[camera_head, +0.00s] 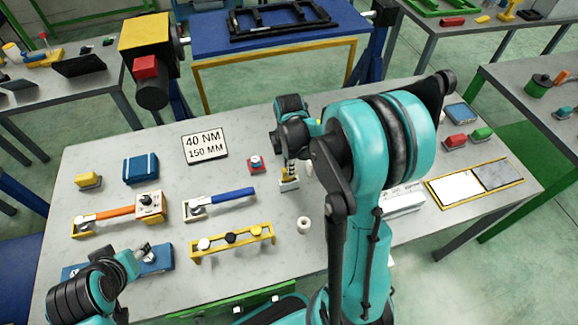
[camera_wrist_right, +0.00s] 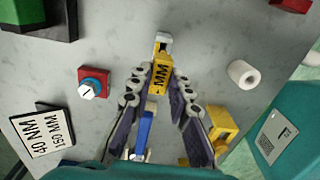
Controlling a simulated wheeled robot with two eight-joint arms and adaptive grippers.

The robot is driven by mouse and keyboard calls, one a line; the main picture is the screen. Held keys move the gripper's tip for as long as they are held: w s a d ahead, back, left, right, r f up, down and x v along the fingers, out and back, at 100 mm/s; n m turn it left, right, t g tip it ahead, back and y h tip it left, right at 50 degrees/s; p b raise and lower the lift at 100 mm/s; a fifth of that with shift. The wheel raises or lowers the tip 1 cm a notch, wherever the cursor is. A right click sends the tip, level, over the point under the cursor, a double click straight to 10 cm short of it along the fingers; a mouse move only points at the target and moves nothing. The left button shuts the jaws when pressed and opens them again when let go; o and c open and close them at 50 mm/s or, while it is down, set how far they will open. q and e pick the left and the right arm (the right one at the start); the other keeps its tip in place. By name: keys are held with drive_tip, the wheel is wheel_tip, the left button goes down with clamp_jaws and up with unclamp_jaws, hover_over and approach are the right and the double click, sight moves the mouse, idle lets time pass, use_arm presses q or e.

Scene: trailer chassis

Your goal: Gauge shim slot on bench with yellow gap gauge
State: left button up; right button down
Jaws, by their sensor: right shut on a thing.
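My right gripper (camera_wrist_right: 160,80) is shut on the yellow gap gauge (camera_wrist_right: 160,88), which has "MM" printed in black on its face. In the wrist view the gauge's far end meets or overlaps a small pale block (camera_wrist_right: 162,42), which looks like the shim slot; whether the tip is inside the slot is not clear. In the head view my right gripper (camera_head: 289,152) points down above this block (camera_head: 289,185) near the middle of the bench (camera_head: 335,245). My left gripper (camera_head: 138,258) is low at the front left, by a blue fixture (camera_head: 158,262); its fingers are unclear.
A red block with a blue-and-white knob (camera_head: 256,164) is left of the slot. A white ring (camera_head: 303,225) lies in front. Torque wrenches (camera_head: 125,211), a yellow rack (camera_head: 232,240) and a "40 NM 150 MM" sign (camera_head: 206,146) stand left. A two-panel tray (camera_head: 458,187) lies right.

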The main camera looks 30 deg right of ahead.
drive_tip(key=shift+f+b, duration=1.05)
drive_tip(key=shift+f, duration=0.15)
idle(1.1)
drive_tip(key=shift+r+p, duration=2.95)
drive_tip(key=shift+r, duration=1.15)
drive_tip(key=shift+f, duration=0.1)
